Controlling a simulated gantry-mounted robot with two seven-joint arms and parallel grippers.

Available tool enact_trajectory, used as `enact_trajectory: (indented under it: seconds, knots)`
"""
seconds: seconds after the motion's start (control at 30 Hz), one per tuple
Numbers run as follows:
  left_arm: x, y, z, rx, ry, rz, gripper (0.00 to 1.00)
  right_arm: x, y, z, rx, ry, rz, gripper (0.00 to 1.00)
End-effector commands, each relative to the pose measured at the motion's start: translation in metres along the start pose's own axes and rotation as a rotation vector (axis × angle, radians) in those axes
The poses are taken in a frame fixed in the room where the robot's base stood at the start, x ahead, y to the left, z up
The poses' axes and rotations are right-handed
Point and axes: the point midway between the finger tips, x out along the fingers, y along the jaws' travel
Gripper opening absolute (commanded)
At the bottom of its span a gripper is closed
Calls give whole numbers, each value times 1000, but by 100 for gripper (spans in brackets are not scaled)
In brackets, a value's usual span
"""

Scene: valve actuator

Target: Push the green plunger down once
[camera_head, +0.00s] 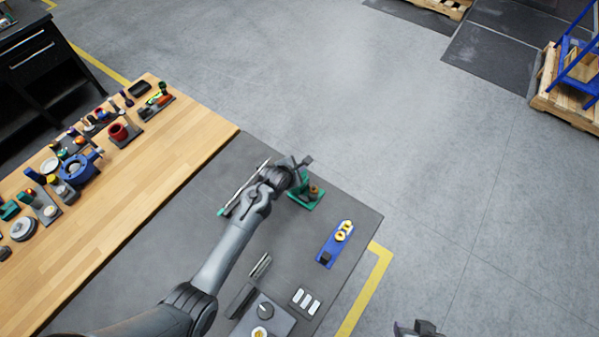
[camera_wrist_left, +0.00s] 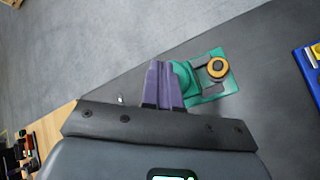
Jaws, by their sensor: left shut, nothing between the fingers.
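The green valve actuator (camera_head: 305,201) stands on the grey table top near its far right corner. In the left wrist view its green base (camera_wrist_left: 211,89) carries a dark bracket and a yellow-orange ring with a dark centre (camera_wrist_left: 217,68). A rounded green part (camera_wrist_left: 182,76), possibly the plunger, lies right beside my fingers and is partly hidden by them. My left gripper (camera_head: 304,163) is shut and empty over the actuator; its purple fingers (camera_wrist_left: 163,84) show together in the wrist view. I cannot tell whether they touch the green part. My right gripper (camera_head: 418,329) shows only partly at the bottom edge.
A blue fixture with yellow rings (camera_head: 336,243) stands right of the actuator. A thin long panel (camera_head: 243,188) lies left of my wrist. A dial box (camera_head: 264,313) and white switches (camera_head: 306,300) sit nearer. The wooden bench (camera_head: 150,190) holds several devices.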

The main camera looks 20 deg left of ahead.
Motion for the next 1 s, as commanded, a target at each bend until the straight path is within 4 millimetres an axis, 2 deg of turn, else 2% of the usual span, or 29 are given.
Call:
enact_trajectory:
  seconds: [1.0]
  knots:
    - [6, -4, -4, 0, -1, 0, 0, 1, 0, 0, 1, -1, -1, 43]
